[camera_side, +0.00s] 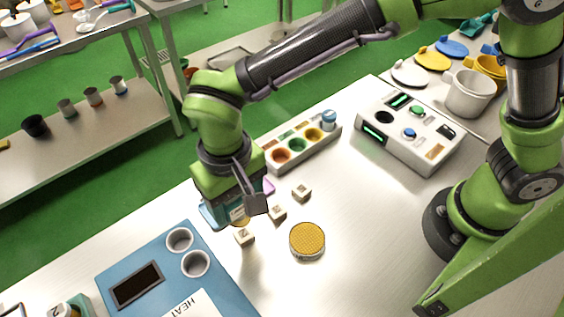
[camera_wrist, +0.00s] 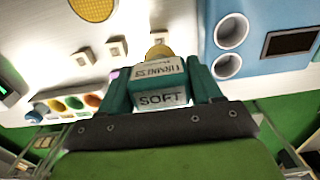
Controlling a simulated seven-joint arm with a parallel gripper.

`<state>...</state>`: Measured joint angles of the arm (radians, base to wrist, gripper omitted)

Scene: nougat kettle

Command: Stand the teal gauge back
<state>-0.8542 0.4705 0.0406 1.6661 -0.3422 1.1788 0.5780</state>
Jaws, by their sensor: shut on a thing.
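The teal gauge (camera_wrist: 160,78) is between my gripper's fingers in the wrist view, with white label faces, one reading SOFT, and a rounded yellow end pointing away from the wrist. In the side view the gauge (camera_side: 237,213) is mostly hidden behind my gripper (camera_side: 243,205), with part of its label and its yellow end showing low over the table. My gripper is shut on it, and it also shows in the wrist view (camera_wrist: 160,85). I cannot tell whether the gauge touches the table.
Small pale cubes (camera_side: 278,213) lie close by, beside a round honeycomb-yellow disc (camera_side: 307,239). A blue board (camera_side: 155,252) with two grey cups is at the lower left. A tray of coloured wells (camera_side: 300,143) and a white console (camera_side: 408,128) stand behind. The front right table is clear.

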